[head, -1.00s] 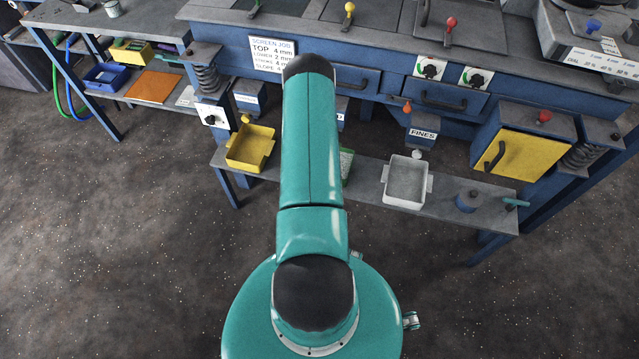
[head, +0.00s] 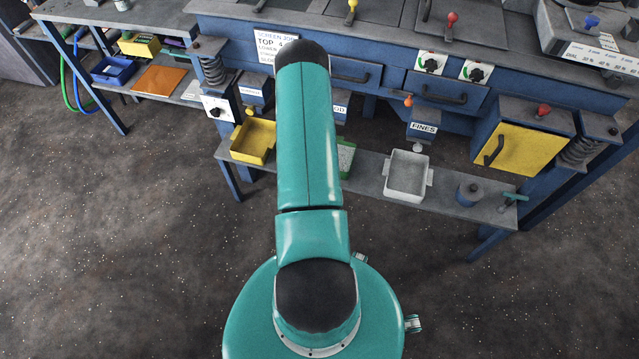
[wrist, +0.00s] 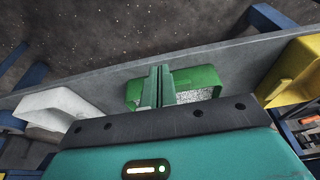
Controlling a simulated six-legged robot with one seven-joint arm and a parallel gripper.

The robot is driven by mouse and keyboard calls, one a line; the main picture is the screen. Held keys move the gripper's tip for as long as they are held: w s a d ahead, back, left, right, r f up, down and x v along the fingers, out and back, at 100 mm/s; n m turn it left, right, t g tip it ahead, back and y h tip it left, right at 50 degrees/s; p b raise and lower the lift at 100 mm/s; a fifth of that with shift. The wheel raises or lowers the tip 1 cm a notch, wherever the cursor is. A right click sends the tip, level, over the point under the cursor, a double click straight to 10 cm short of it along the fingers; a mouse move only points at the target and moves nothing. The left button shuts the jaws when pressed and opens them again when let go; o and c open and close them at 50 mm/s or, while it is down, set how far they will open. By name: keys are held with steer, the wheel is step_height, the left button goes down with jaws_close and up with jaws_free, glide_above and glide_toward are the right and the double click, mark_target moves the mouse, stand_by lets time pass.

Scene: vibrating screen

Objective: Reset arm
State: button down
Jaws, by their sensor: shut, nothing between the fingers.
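My teal arm (head: 308,140) reaches up the middle of the head view, with its far end and my gripper hidden behind it. In the wrist view my gripper (wrist: 160,70) is shut and empty, its two green fingers side by side. The fingers overlap the green tray (wrist: 208,77), which holds pale grains; I cannot tell the height between them. In the head view the green tray (head: 345,160) is partly covered by my arm.
The bench shelf (head: 300,161) carries a yellow tray (head: 253,141), a white tray (head: 407,177) and a small grey-blue weight (head: 468,193). Behind stands the blue screen machine with the FINES outlet (head: 423,127) and a yellow door (head: 518,149). The floor in front is clear.

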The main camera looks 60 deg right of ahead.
steer(key=v, duration=0.6)
steer(key=shift+d+r, duration=0.1)
steer(key=shift+w, duration=0.1)
